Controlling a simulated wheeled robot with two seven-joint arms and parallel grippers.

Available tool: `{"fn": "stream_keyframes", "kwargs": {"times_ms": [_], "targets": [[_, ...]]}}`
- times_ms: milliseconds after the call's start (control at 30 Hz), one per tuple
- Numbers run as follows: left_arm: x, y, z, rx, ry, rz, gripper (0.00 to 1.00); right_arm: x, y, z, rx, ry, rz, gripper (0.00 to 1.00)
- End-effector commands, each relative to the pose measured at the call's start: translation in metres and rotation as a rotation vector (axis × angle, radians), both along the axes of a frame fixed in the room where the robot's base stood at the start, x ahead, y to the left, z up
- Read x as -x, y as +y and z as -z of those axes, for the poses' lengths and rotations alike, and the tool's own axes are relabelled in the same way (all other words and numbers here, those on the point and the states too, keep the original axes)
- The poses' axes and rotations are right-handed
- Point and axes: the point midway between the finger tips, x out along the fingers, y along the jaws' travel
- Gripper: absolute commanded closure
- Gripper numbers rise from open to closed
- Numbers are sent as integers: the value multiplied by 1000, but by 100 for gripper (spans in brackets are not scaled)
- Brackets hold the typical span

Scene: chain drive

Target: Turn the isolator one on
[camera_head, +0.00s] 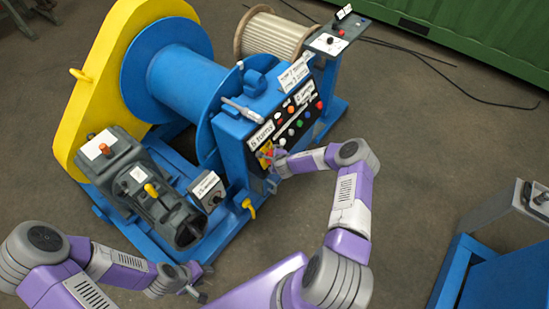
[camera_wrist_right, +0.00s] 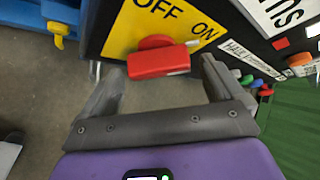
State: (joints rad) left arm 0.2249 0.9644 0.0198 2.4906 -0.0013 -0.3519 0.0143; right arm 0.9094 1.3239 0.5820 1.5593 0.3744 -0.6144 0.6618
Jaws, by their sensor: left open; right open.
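The isolator is a red handle (camera_wrist_right: 160,62) on a yellow plate (camera_wrist_right: 125,32) marked OFF and ON. The handle lies crosswise below the lettering in the right wrist view. I cannot tell which mark it points to. In the head view the yellow plate (camera_head: 264,154) sits low on the blue control panel, partly hidden by my right gripper (camera_head: 274,158). The right gripper also shows in its wrist view (camera_wrist_right: 162,68); it is open, its fingertips either side of the handle, with no clear grip. My left gripper (camera_head: 197,284) is open and empty near the front of the machine.
The panel (camera_head: 232,140) carries several coloured buttons and labels. A blue drum (camera_head: 180,80), yellow guard (camera_head: 125,50) and grey motor (camera_head: 125,175) stand left. A small console (camera_head: 335,42) is behind. A blue stand (camera_head: 485,275) is at right; floor between is clear.

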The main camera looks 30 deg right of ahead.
Motion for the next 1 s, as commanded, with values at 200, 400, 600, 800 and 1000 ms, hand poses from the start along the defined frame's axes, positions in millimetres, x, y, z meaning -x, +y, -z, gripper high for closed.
{"fn": "stream_keyframes", "kwargs": {"times_ms": [200,400,600,800,1000], "targets": [[0,0,-5,0,0,0,57,17,3,-21,1,-1,0,5],[0,0,-9,0,0,0,57,36,8,-42,2,-1,0,5],[0,0,-10,0,0,0,57,47,10,-53,1,-1,2,5],[0,0,-10,0,0,0,57,48,11,-54,0,-1,3,5],[0,0,-10,0,0,0,57,48,11,-54,1,-1,2,5]]}}
